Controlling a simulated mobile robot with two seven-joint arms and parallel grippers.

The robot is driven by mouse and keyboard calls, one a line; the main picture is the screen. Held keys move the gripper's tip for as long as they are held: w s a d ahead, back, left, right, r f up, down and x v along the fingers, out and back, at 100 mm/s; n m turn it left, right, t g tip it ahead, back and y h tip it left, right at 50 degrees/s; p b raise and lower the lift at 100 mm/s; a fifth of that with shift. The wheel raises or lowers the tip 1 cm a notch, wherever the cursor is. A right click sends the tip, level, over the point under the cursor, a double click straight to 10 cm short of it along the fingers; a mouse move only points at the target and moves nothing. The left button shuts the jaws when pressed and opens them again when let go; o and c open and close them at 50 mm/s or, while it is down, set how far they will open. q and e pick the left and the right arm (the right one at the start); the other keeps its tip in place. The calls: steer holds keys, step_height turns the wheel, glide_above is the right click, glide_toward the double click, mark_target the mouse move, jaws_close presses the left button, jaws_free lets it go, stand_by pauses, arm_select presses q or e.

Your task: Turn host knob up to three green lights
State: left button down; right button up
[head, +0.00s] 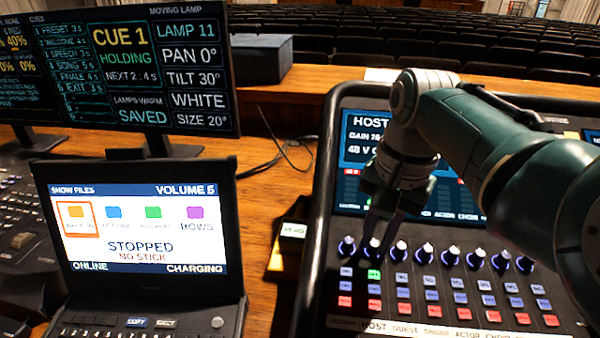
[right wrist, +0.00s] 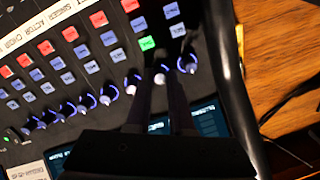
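The mixing desk (head: 318,215) stands at the right, with a row of dark knobs with pale caps. The host knob (head: 374,250), second from the left, sits above a lit green button (head: 374,274). My right gripper (head: 380,240) points down at this knob, its two fingers apart. In the right wrist view, the host knob (right wrist: 160,76) shows between the fingertips, with little room; contact is not clear. The desk screen (head: 356,135) reads HOST, a gain starting with 26 and 48 V; my arm covers much of it. Host's green lights cannot be made out. My left gripper is out of view.
Neighbouring knobs (head: 347,246) (head: 399,252) stand close on both sides. Rows of blue and red buttons (head: 402,305) lie below. A show-files console (head: 140,230) and a cue monitor (head: 150,70) stand at the left. Bare wood (head: 262,205) lies between.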

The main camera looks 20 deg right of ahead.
jaws_close()
steer(key=shift+r+p, duration=0.15)
steer(key=shift+p, duration=0.2)
steer(key=m+p, duration=0.2)
steer(key=shift+r+m, duration=0.15)
steer(key=shift+m, duration=0.25)
steer(key=shift+m+p, duration=0.35)
steer(key=shift+m, duration=0.25)
steer(key=shift+f+m+t, duration=0.25)
steer(key=shift+m+t, duration=0.05)
steer(key=shift+m, duration=0.5)
